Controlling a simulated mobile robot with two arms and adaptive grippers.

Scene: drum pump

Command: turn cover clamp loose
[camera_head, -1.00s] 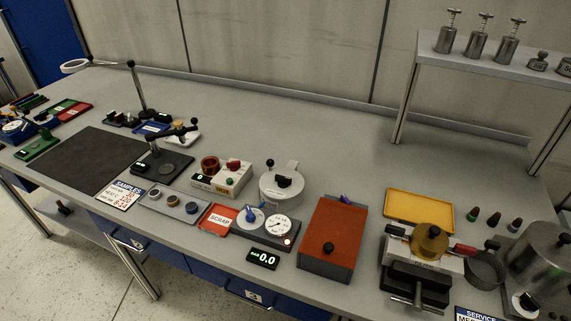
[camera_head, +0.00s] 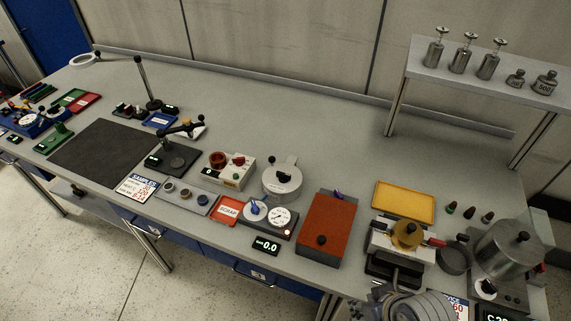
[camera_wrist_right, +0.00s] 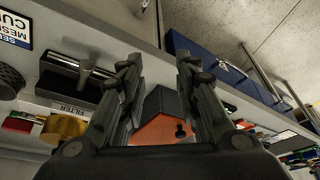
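The filter unit (camera_head: 402,242) has a brass round part on top, a red-tipped handle at its side and a dark vise-like clamp (camera_head: 393,268) in front. In the right wrist view the clamp's T-shaped metal handle (camera_wrist_right: 84,70) shows beside the FILTER label, left of my fingers. I cannot tell for certain which part is the cover clamp. My right gripper (camera_wrist_right: 158,78) is open and empty; the red-orange block (camera_wrist_right: 160,130) shows beyond its fingers. In the head view, my right arm covers the bench edge below the filter unit. My left gripper is not in view.
A lidded metal pot (camera_head: 507,246) stands right of the filter unit and a yellow tray (camera_head: 404,201) behind it. The red-orange block (camera_head: 327,224) stands to its left. A shelf (camera_head: 480,80) with metal weights stands behind. The bench's back middle is clear.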

